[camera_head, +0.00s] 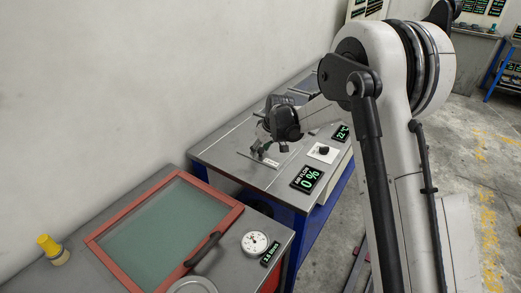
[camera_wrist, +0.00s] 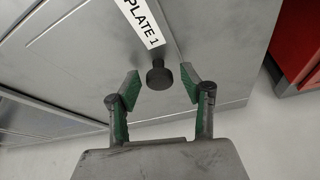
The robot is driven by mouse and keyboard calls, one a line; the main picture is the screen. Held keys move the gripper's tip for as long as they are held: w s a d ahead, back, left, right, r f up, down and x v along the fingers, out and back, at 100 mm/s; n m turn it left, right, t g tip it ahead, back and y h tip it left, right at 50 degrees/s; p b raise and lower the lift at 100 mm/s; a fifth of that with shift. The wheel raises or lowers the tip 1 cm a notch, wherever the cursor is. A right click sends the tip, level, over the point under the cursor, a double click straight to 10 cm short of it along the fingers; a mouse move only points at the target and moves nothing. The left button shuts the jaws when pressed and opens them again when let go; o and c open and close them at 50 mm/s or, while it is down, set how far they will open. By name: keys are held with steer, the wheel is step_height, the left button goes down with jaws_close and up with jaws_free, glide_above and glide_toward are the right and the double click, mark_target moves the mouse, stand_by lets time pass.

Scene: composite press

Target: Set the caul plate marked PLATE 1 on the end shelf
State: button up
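The caul plate marked PLATE 1 is a flat grey metal plate (camera_wrist: 100,45) with a white label (camera_wrist: 140,20) and a black round knob (camera_wrist: 159,76) near its edge. It lies on the grey bench top in the wrist view. My gripper (camera_wrist: 159,84) is open, with one green-padded finger on each side of the knob and a gap on both sides. In the head view my gripper (camera_head: 262,150) is low over the far bench, close to a small white label. The end shelf cannot be made out for certain.
The far bench (camera_head: 225,150) carries a white knob panel (camera_head: 323,153), an AIR FLOW 0 % display (camera_head: 306,179) and a 22 °C display (camera_head: 341,132). Nearer stand a red-framed glass lid (camera_head: 165,225), a round dial (camera_head: 255,243) and a yellow-capped item (camera_head: 50,248). A wall rises behind the benches.

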steer(key=p+v, duration=0.1)
steer(key=v, duration=1.1)
steer(key=shift+s+d+r, duration=0.1)
steer(key=shift+r, duration=0.1)
steer(key=s+d+r+m+t+h, duration=0.1)
steer(key=s+d+r+m, duration=0.1)
steer(key=s+d+r, duration=0.55)
steer(key=s+d+r+m+t, duration=0.15)
steer(key=s+d+r, duration=0.35)
steer(key=s, duration=0.6)
steer(key=s+d+f+m+h, duration=0.1)
steer(key=s+d, duration=0.3)
steer(key=s, duration=0.7)
steer(key=s+d+f+m+t+h, duration=0.1)
steer(key=s+d+m, duration=0.3)
steer(key=s, duration=0.6)
steer(key=shift+s+f, duration=0.35)
steer(key=shift+f, duration=0.2)
steer(key=shift+d+t, duration=0.1)
steer(key=shift+t, duration=0.15)
steer(key=shift+c, duration=0.3)
